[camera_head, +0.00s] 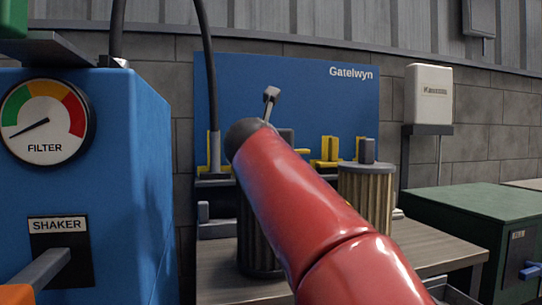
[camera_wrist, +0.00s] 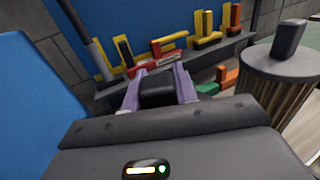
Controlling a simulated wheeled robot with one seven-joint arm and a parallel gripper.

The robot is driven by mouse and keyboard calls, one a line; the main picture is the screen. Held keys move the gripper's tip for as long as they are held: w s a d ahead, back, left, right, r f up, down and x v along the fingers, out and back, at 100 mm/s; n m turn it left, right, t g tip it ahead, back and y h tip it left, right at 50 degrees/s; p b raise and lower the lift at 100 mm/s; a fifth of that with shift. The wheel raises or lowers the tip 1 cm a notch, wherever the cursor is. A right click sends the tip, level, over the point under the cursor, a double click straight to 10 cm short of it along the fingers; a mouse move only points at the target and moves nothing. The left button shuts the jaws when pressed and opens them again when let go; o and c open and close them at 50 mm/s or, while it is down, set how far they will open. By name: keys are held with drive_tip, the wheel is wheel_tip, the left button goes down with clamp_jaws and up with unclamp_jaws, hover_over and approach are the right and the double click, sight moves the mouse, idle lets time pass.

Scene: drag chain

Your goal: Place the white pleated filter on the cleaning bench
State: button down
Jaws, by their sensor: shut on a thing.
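A pale tan pleated filter (camera_head: 367,200) with a grey lid and dark knob stands upright on the wood-topped bench (camera_head: 440,240). It also shows at the right of the wrist view (camera_wrist: 272,88). A darker pleated cylinder (camera_head: 258,240) is at or just above the bench, partly behind my red arm; I cannot tell whether it touches. In the wrist view my gripper (camera_wrist: 158,78) has its purple fingers shut on a dark block-like knob (camera_wrist: 158,94). What hangs below that knob is hidden there. My arm covers most of the gripper in the head view.
A blue shaker cabinet (camera_head: 130,180) with a filter gauge stands close on the left. A blue Gatelwyn board (camera_head: 290,75) backs the bench, with a shelf of yellow brackets (camera_head: 328,150). A green chest (camera_head: 470,215) stands right. A dark hose (camera_head: 208,90) hangs down.

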drive_tip(key=shift+f+b, duration=0.35)
drive_tip(key=shift+f, duration=0.2)
drive_tip(key=shift+f, duration=0.15)
drive_tip(key=c, duration=1.1)
unclamp_jaws()
drive_tip(key=s+b, duration=0.1)
drive_tip(key=s, duration=0.3)
drive_tip(key=s+a+b, duration=0.1)
drive_tip(key=s, duration=0.3)
drive_tip(key=s+b, duration=0.2)
drive_tip(key=s, duration=0.2)
drive_tip(key=shift+a, duration=0.15)
